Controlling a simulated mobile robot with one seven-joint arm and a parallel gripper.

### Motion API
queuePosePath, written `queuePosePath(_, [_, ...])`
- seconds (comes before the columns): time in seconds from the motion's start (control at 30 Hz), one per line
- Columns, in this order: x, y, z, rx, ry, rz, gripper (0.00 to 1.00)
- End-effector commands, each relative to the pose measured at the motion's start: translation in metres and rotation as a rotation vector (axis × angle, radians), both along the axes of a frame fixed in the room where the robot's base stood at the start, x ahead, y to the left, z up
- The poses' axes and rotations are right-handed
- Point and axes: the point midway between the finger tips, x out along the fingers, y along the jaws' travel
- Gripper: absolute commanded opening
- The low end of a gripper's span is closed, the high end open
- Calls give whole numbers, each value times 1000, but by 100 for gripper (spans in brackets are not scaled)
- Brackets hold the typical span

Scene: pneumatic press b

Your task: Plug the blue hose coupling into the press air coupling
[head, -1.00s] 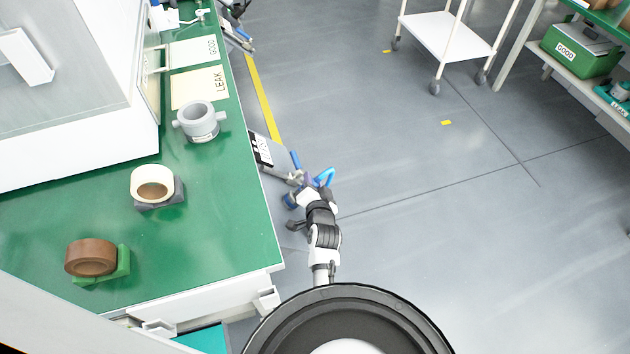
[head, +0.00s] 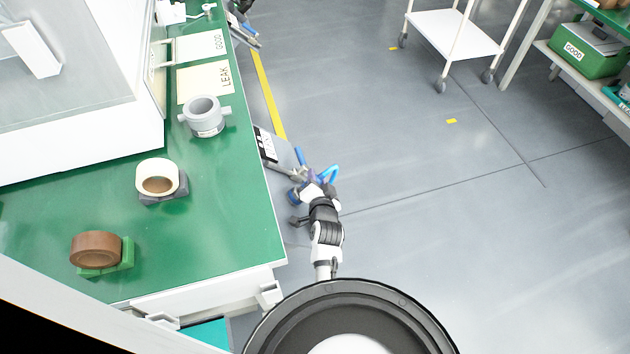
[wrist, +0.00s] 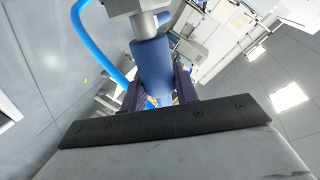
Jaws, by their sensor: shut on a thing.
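My gripper (wrist: 158,88) is shut on the blue hose coupling (wrist: 152,65), whose blue body stands between the purple fingers in the wrist view. A grey metal fitting (wrist: 152,22) lies in line with the coupling's far end; I cannot tell whether it belongs to the coupling or is the press air coupling. The blue hose (wrist: 92,45) curves past on the left, and shows in the head view (head: 330,174). In the head view my gripper (head: 306,188) is low beside the bench's right edge, near a grey metal plate (head: 278,152). The joint there is too small to make out.
The green bench (head: 225,245) is close on the left, with a grey ring fitting (head: 206,118), a cream roll (head: 158,178) and a brown roll (head: 96,250). A white trolley (head: 452,35) stands at the back right. The floor to the right is clear.

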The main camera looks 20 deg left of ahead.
Motion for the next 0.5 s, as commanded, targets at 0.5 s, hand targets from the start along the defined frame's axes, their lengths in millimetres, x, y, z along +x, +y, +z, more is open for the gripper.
queuePosePath(0.5, [7,-10,12,1,-1,1,6])
